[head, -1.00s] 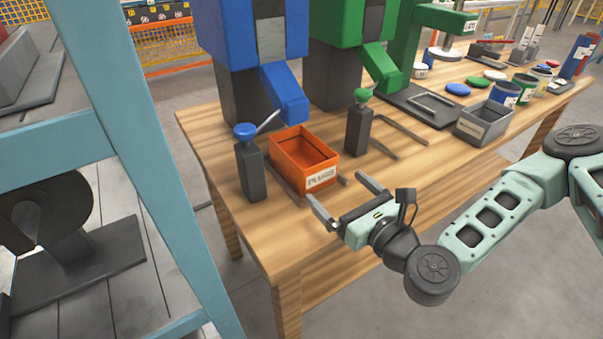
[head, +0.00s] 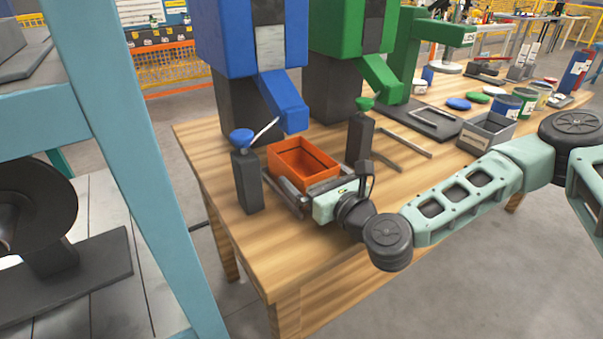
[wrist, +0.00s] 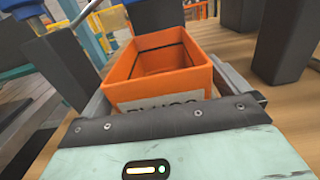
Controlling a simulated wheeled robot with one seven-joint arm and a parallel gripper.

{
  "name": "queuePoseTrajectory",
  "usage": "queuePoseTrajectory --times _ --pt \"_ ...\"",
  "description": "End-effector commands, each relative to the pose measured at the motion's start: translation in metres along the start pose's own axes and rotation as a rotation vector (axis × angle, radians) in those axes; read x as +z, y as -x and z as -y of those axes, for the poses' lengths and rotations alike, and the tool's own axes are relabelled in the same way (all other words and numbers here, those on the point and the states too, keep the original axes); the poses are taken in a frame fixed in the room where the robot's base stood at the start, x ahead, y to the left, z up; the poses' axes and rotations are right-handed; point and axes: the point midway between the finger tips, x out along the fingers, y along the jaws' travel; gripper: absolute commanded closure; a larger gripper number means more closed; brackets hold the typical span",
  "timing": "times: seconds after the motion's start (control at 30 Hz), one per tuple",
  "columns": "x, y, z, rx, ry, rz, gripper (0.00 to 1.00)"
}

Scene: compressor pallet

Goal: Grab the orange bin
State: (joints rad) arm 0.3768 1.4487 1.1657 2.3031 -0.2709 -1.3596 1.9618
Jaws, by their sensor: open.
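The orange bin (head: 303,160) stands upright on the wooden table, below the blue machine, and looks empty. A white label with dark lettering, partly hidden by my gripper, is on its near wall in the wrist view (wrist: 158,93). My gripper (head: 300,190) is open at the bin's near side. In the wrist view the fingers reach along the left and right of the bin, which sits between them. I cannot tell whether either finger touches it.
A dark post with a blue knob (head: 247,180) stands close left of the bin. Another dark post with a green knob (head: 359,138) stands to its right. A grey bin (head: 487,133) is farther right. The wooden table's (head: 255,255) front left is clear.

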Motion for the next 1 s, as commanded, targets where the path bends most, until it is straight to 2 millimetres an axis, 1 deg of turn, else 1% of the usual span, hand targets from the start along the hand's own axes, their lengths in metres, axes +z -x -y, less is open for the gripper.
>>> queuePoseTrajectory --times 0.03,0.1,0.2,0.43,0.47,0.5,0.6,0.87,1.0 --pt "0.000 -0.008 0.000 0.000 0.003 0.002 0.00" --pt "0.000 -0.016 0.000 0.000 0.002 0.001 0.00" --pt "0.000 -0.023 0.000 0.000 0.001 0.001 0.00" --pt "0.000 -0.024 0.000 0.001 0.000 0.000 0.00" --pt "0.000 -0.024 0.000 0.001 0.000 0.000 0.06" --pt "0.000 -0.024 0.000 0.001 0.000 0.000 0.17" --pt "0.000 -0.024 0.000 0.001 0.000 0.000 0.41" --pt "0.000 -0.023 0.000 0.000 0.000 0.001 0.41" --pt "0.004 -0.024 0.000 0.000 0.000 0.002 0.41"
